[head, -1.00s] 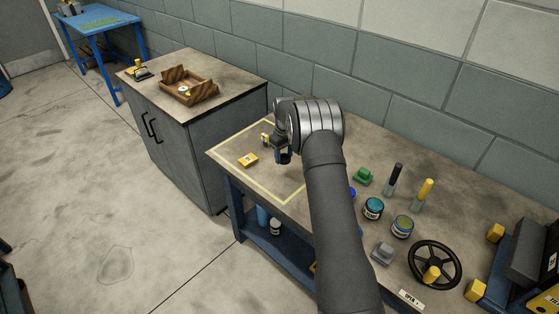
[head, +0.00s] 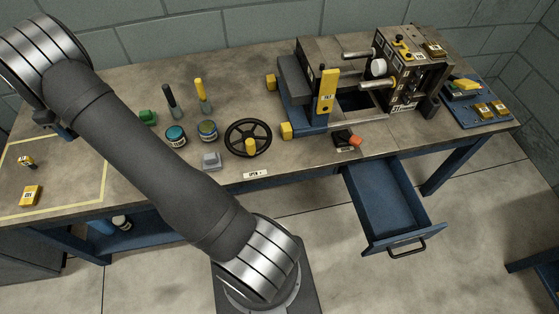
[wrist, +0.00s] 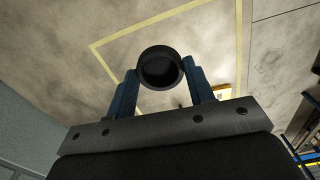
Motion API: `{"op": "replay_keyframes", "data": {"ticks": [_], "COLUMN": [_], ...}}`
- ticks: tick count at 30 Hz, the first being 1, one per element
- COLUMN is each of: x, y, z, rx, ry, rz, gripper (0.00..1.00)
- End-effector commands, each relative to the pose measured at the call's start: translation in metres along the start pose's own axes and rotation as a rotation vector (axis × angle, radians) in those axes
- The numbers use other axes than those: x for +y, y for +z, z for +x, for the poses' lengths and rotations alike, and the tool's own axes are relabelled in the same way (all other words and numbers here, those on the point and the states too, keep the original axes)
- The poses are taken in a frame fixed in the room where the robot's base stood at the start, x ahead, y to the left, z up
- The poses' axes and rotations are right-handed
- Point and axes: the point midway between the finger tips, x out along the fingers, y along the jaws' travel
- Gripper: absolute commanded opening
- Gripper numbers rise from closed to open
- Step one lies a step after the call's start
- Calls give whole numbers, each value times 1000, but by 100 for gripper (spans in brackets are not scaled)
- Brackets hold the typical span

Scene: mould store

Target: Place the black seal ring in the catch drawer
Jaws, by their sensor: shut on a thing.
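The black seal ring (wrist: 161,68) is a short, thick black ring in the wrist view. My gripper (wrist: 160,73) is shut on it, with one blue finger on each side. The ring is held above the bench area outlined with yellow tape. In the head view my gripper is at the far left, mostly hidden behind my arm, and the ring cannot be made out there. The catch drawer (head: 384,193) is blue, pulled out under the front edge of the bench at the right. Its inside looks empty.
A press-like machine (head: 410,70) stands on the bench behind the drawer. A black handwheel (head: 248,137), jars (head: 207,130), upright tools (head: 170,97) and a grey block (head: 211,160) stand between the taped area and the machine. A yellow block (head: 31,195) lies inside the tape.

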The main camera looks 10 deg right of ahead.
Motion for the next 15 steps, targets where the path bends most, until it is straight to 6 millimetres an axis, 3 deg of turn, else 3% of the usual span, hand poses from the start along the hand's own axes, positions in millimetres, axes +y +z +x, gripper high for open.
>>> {"op": "replay_keyframes", "data": {"ticks": [1, 6, 9, 15], "x": [1, 1, 0, 0], "y": [-1, -1, -1, -1], "z": [-26, -106, -143, -195], "rx": [7, 7, 6, 4], "ry": [6, 6, 5, 4], "rz": [0, 0, 0, 0], "gripper": [27, 27, 27, 27]}}
